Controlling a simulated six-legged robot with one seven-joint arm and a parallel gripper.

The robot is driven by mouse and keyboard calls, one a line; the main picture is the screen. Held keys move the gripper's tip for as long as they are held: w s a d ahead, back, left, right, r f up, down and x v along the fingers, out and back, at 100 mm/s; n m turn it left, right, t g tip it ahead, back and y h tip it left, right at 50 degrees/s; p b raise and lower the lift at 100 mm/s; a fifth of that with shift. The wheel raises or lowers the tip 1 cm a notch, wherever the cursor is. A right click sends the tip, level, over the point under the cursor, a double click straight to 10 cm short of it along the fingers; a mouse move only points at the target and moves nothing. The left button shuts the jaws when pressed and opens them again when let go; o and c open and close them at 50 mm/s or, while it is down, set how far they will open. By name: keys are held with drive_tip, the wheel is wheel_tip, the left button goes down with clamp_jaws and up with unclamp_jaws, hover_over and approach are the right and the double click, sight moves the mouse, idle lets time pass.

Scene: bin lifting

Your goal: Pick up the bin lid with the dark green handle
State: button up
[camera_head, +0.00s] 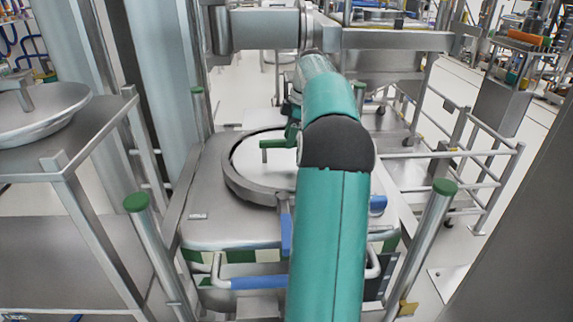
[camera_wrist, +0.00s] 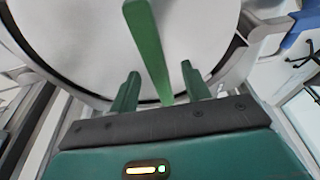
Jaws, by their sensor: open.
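The bin lid (camera_head: 250,158) is a pale round plate inside a dark raised ring on top of a metal bin (camera_head: 210,213). Its dark green handle (camera_head: 276,144) is a narrow bar standing over the lid, partly hidden by my arm. In the wrist view the lid (camera_wrist: 70,40) fills the upper part, and the handle (camera_wrist: 148,45) runs down from the top edge between my fingers. My gripper (camera_wrist: 160,70) is open, with one finger on each side of the handle and gaps visible. In the head view my arm mostly hides the gripper.
A metal table with a round basin (camera_head: 40,110) stands at the left. Green-capped posts (camera_head: 137,203) (camera_head: 444,188) flank the bin's front. A blue-gripped bar (camera_head: 258,282) crosses its front. Metal rails (camera_head: 480,153) stand at the right, with open floor beyond.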

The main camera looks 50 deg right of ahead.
sight(285, 161)
drive_tip(key=shift+x, duration=2.7)
drive_tip(key=shift+d+f, duration=0.1)
drive_tip(key=shift+f, duration=0.2)
clamp_jaws()
drive_tip(key=shift+w+r, duration=0.1)
drive_tip(key=shift+r, duration=0.1)
